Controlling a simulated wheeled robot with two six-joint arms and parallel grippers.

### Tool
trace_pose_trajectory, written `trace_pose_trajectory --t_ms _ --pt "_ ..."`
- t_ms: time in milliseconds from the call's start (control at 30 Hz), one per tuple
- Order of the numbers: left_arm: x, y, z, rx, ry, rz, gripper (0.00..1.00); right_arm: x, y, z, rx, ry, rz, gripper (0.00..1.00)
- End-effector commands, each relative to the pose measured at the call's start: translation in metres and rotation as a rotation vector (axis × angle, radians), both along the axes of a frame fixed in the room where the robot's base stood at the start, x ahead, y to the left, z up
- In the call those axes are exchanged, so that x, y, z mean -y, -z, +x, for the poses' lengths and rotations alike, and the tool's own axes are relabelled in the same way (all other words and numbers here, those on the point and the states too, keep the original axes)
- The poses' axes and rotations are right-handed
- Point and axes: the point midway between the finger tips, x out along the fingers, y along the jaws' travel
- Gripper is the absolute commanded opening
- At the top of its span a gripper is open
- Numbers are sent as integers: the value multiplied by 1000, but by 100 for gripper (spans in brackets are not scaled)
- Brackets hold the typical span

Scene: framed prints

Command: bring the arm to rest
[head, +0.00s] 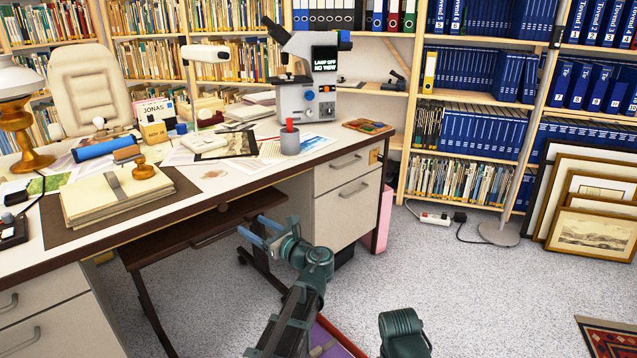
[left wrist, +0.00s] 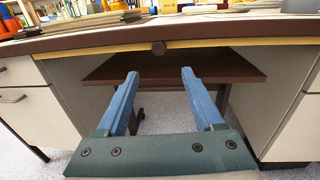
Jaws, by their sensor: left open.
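My left gripper (head: 260,229) hangs in front of the desk's knee space, below the level of the desk top. Its two blue fingers are apart with nothing between them, as the left wrist view (left wrist: 158,95) also shows. The fingers point at the desk (head: 222,190), whose front edge (left wrist: 225,27) and dark lower shelf (left wrist: 180,66) lie ahead. No contact with the desk can be made out. A dark green part of my other arm shows at the bottom of the head view; its gripper is out of view.
A grey cup (head: 290,142) and a microscope (head: 305,85) stand further right. Framed prints (head: 592,234) lean against the shelves at right. The speckled floor (head: 440,275) between is clear.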

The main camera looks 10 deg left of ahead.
Motion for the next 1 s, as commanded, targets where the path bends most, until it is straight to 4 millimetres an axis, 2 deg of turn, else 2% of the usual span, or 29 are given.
trace_pose_trajectory --t_ms 133,267,400,500,600,733,933,1000 --pt "9 14 -11 74 -12 -126 69 0 -3 0 0 0 0 50" --pt "37 55 -39 254 -86 -458 69 0 -10 0 0 0 -1 50" --pt "90 110 -83 458 -285 -879 69 0 -18 0 -1 0 -1 50" --pt "134 142 -116 561 -479 -1122 69 0 -23 0 0 0 -2 50" --pt "174 162 -147 623 -675 -1286 69 0 -26 0 0 0 -2 50" --pt "219 177 -184 666 -915 -1418 69 1 -30 0 0 1 -2 50" --pt "278 183 -237 681 -1261 -1506 69 1 -36 0 0 1 -3 50" --pt "277 160 -234 687 -1262 -1505 69 1 -58 0 -1 1 -3 50"
